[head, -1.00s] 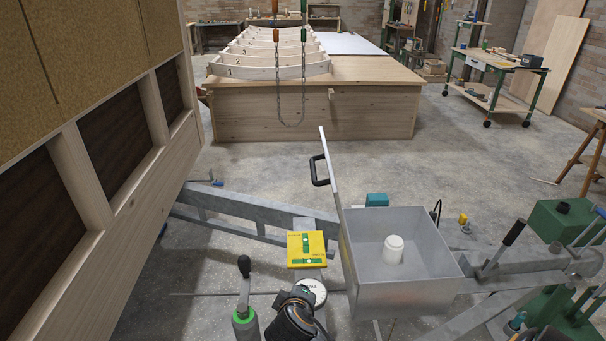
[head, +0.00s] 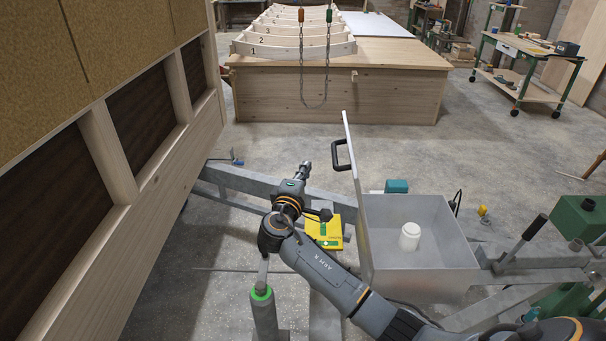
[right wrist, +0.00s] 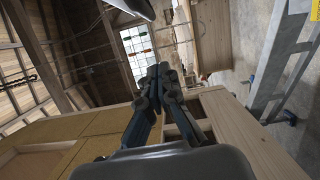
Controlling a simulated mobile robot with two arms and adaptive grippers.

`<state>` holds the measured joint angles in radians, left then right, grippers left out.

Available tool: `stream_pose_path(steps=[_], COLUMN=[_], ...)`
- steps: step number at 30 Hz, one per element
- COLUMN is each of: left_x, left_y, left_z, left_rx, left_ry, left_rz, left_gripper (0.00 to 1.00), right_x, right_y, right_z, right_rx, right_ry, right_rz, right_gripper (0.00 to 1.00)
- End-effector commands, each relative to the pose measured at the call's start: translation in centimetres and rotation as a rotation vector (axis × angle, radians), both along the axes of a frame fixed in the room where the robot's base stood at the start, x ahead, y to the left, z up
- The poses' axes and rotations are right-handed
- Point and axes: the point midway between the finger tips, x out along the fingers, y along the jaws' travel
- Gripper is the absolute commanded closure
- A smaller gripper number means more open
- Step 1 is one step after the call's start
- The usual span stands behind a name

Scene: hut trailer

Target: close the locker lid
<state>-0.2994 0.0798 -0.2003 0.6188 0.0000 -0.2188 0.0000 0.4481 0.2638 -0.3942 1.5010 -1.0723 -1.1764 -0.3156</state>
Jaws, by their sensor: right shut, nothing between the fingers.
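The locker is an open grey metal box (head: 420,270) right of centre in the head view. Its lid (head: 357,200) stands nearly upright on the box's left side, leaning slightly left. A black handle (head: 339,154) sticks out from the lid's left face. My right gripper (head: 306,168) is shut and empty, left of the handle in the picture and apart from it. The right wrist view shows its closed fingers (right wrist: 158,74) but not the locker for certain. My left gripper is not in view.
A white cup-like container (head: 409,237) stands inside the box. A yellow panel (head: 334,228) and a grey trailer frame (head: 345,183) lie near the arm. A wooden-framed wall (head: 100,160) stands left. Open floor lies behind, before a wooden bench (head: 335,95).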

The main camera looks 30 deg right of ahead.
Motion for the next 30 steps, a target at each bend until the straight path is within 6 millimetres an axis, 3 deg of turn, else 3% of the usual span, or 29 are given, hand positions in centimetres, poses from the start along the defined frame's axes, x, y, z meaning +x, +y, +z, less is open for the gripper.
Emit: stream_pose_path(steps=[7, 9, 15, 30], left_x=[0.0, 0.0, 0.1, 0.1], left_y=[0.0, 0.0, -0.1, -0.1], left_z=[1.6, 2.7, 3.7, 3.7], left_rx=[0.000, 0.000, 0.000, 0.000], left_ry=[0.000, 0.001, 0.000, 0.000], left_rz=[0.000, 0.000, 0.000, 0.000], left_gripper=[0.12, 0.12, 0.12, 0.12], right_x=[3.3, 2.4, 1.3, 1.1], right_y=[-3.5, -4.6, -6.3, -6.7], right_z=[0.3, 0.6, 0.4, 0.2], right_rx=[0.001, -0.001, 0.001, 0.006], right_ry=[0.001, 0.003, 0.001, -0.002], right_rz=[-0.002, -0.001, -0.001, 0.000], right_gripper=[1.00, 1.00, 1.00, 1.00])
